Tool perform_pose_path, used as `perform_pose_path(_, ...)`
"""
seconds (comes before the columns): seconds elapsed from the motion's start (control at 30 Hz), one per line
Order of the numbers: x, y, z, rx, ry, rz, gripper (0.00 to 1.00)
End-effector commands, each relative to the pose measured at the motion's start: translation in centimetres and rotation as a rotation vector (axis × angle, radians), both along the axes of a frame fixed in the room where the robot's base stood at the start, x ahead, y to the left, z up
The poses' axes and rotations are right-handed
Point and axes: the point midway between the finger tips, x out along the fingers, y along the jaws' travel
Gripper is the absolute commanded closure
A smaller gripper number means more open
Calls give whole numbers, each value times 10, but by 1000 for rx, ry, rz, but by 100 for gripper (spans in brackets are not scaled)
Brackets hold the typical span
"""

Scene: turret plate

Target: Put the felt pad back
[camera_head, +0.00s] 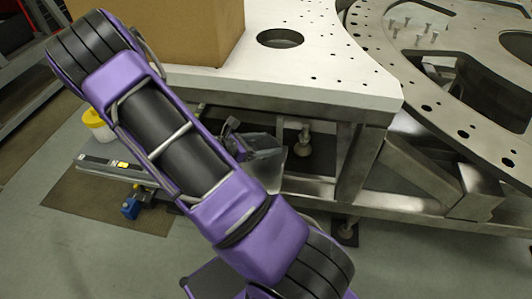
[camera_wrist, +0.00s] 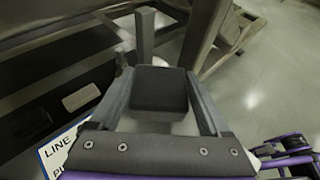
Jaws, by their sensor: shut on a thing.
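In the wrist view a dark grey, square-faced block, which looks like the felt pad (camera_wrist: 160,86), sits between the two fingers of my gripper (camera_wrist: 160,82). The fingers are shut on its left and right sides. The pad's underside is hidden, and the floor and metal legs show beyond it.
In the head view a steel table (camera_head: 330,82) with a round hole carries a cardboard box (camera_head: 160,30). A round drilled turret plate (camera_head: 445,105) with several bolts (camera_head: 412,30) is at right. A yellow-lidded tub (camera_head: 97,124) stands at left. The wrist view shows a "LINE" sign (camera_wrist: 62,150) at lower left.

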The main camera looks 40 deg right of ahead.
Motion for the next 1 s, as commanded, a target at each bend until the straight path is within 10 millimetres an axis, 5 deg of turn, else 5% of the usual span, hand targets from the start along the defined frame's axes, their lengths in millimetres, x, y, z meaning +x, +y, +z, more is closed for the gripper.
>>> perform_pose_path(0.23,0,0,-34,0,1,-1,73)
perform_pose_path(0.6,0,0,-38,1,0,0,73)
perform_pose_path(0.63,0,0,-36,1,0,1,14)
perform_pose_path(0.7,0,0,-36,1,0,1,2)
perform_pose_path(1.0,0,0,-33,1,0,1,0)
